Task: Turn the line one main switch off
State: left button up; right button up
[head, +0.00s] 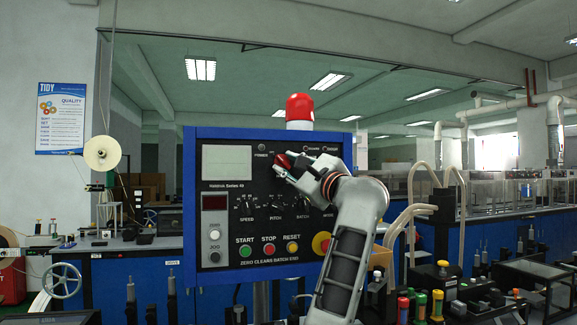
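A blue-framed control panel (222,262) with a dark face stands in the middle of the head view. A red rotary switch knob (282,161) sits at its upper middle, right of the pale screen; I take it to be the main switch.
Green start (245,250), red stop (269,250) and yellow reset (292,248) buttons line the panel's lower part. A yellow-based red button (321,242) sits close beside my forearm. A red beacon (299,108) tops the panel. A white tape reel (102,153) stands at left.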

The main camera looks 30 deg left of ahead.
pick_arm(q)
jog(key=v, duration=1.2)
dwell(0.5)
